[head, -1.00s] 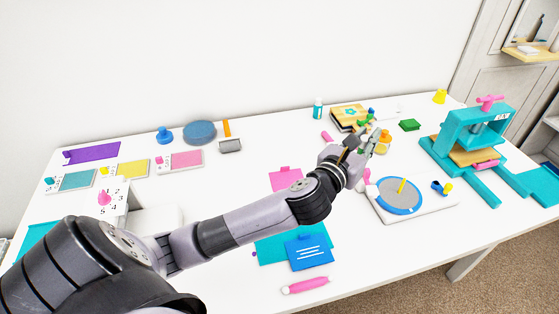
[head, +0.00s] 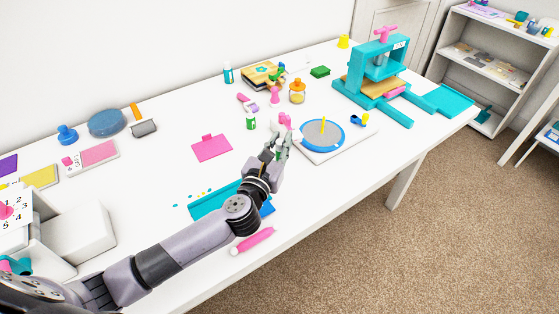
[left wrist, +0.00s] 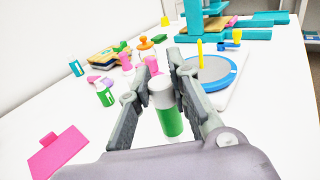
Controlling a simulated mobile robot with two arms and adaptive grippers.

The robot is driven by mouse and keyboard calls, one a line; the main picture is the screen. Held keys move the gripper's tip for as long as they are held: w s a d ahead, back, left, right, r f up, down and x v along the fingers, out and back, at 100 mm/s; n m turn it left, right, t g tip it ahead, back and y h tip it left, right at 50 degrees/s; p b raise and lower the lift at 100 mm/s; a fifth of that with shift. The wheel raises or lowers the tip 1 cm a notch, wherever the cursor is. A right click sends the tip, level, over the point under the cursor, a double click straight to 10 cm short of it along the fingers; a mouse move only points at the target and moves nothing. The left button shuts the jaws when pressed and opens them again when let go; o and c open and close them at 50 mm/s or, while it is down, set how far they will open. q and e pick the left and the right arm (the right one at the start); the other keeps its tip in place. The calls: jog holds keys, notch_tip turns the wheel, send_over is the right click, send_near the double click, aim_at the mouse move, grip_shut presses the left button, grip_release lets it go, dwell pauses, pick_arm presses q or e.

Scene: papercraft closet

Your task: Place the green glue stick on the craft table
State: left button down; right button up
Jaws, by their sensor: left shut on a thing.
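My left gripper (head: 279,146) is over the white craft table (head: 330,185), left of the round blue turntable. In the left wrist view its two fingers (left wrist: 160,85) are shut on a green glue stick (left wrist: 168,120) with a white cap, held roughly upright. In the head view the fingers mostly hide this stick. I cannot tell whether its base touches the table. My right gripper is not in view.
The blue turntable (head: 340,134) on its white base is just right of the gripper. A teal press (head: 372,75) stands farther back. The front right tabletop is clear. A white shelf (head: 495,55) stands beyond.

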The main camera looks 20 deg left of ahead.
pick_arm(q)
jog(key=shift+f, duration=0.75)
notch_tip(320, 180, down, 3)
jog(key=shift+r+b, duration=0.1)
jog(key=shift+b, duration=0.55)
jog(key=shift+f, duration=0.35)
jog(key=shift+f, duration=0.1)
jog(key=shift+f, duration=0.15)
jog(key=c, duration=1.5)
grip_release()
